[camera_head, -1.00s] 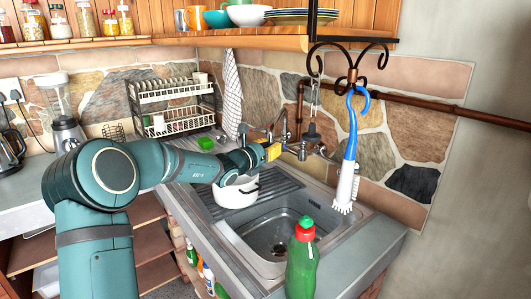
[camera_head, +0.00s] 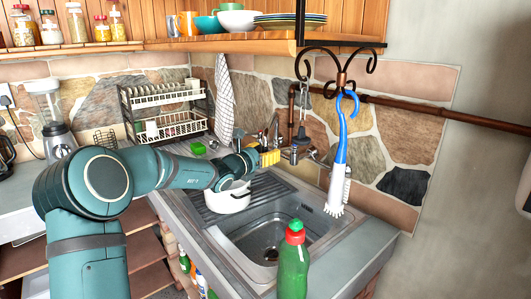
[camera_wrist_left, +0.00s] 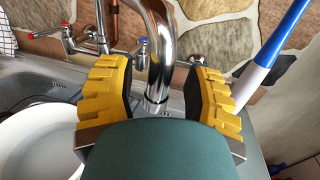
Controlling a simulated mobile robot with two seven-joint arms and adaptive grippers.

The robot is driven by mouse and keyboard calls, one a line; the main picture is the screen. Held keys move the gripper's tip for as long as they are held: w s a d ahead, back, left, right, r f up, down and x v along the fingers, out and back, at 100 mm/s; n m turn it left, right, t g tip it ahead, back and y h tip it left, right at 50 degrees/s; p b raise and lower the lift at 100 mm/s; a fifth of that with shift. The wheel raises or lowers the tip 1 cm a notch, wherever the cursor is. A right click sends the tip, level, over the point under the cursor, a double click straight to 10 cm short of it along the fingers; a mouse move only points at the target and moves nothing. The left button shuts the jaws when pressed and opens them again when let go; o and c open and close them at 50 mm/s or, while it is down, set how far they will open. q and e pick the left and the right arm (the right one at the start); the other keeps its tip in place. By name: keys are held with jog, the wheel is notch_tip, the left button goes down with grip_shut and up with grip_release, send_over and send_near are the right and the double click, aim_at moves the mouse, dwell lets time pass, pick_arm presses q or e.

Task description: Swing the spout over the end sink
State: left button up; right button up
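The chrome spout (camera_wrist_left: 160,50) stands upright between the two yellow fingers of my left gripper (camera_wrist_left: 158,88) in the left wrist view. The fingers are apart, with a gap on both sides of the spout. In the head view my left gripper (camera_head: 268,157) is at the tap behind the sink, partly covering the tap (camera_head: 273,128). The sink basin (camera_head: 240,236) with its dark drain lies in front and to the right of the gripper. A red-marked tap handle (camera_wrist_left: 66,32) and a blue-marked one (camera_wrist_left: 143,44) show behind the fingers. My right gripper is not in view.
A white pot (camera_head: 228,201) stands on the drainboard under my left gripper. A blue-handled brush (camera_head: 341,150) hangs from an iron hook right of the tap. A green bottle (camera_head: 293,270) stands in front of the basin. A dish rack (camera_head: 165,128) is at the back left.

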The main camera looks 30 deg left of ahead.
pick_arm(q)
jog(key=s+a, duration=0.2)
jog(key=s, duration=0.9)
jog(key=shift+s+a, duration=0.2)
jog(key=shift+s, duration=0.2)
